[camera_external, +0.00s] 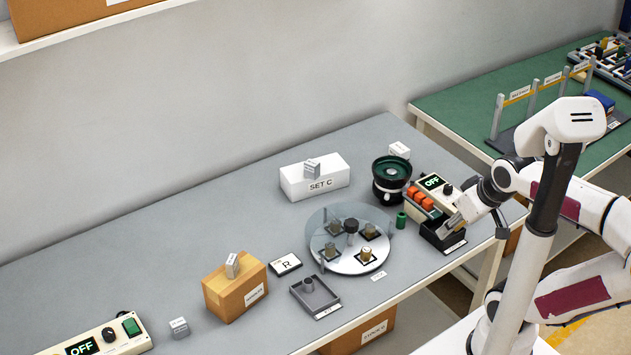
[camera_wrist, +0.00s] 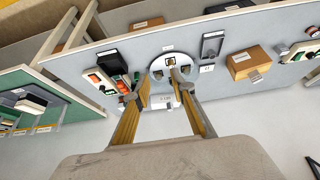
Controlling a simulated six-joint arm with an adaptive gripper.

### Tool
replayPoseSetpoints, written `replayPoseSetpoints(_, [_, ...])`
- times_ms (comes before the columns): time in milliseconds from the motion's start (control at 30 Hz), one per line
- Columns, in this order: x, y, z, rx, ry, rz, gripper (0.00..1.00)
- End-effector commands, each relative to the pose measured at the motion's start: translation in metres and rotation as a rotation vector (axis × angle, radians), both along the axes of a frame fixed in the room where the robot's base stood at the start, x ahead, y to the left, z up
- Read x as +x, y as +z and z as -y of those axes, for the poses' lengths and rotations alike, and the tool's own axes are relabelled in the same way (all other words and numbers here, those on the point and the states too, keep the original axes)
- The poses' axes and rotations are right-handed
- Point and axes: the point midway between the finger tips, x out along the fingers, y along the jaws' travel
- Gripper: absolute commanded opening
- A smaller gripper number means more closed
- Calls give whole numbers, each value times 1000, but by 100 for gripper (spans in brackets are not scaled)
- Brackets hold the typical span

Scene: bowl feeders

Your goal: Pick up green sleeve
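A small green sleeve (camera_external: 401,220) stands upright on the grey table, between the round glass-topped dial and a small black tray. In the wrist view it is small and partly hidden near the left finger, so I cannot make it out surely. My gripper (camera_external: 452,225) is to the right of the sleeve, over or just above the black tray (camera_external: 440,236), apart from the sleeve. In the wrist view my gripper (camera_wrist: 156,88) has its two fingers spread wide, with nothing between them.
A black bowl feeder (camera_external: 391,187) with a green inside stands behind the sleeve. A control box (camera_external: 434,183) reading OFF and orange parts (camera_external: 421,199) are close by on the right. The dial (camera_external: 348,255) is left of the sleeve. A white SET C box (camera_external: 315,184) stands farther back.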

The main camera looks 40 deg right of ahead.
Motion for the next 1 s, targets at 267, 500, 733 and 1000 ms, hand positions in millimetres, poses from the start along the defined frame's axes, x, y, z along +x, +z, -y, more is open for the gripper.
replayPoseSetpoints(267, [1,0,1,-2,-2,1,25])
replayPoseSetpoints(500, [21,-4,18,-43,-26,20,25])
replayPoseSetpoints(733, [60,-13,54,-128,-60,61,25])
replayPoseSetpoints(1000, [106,-28,99,-226,-67,114,25])
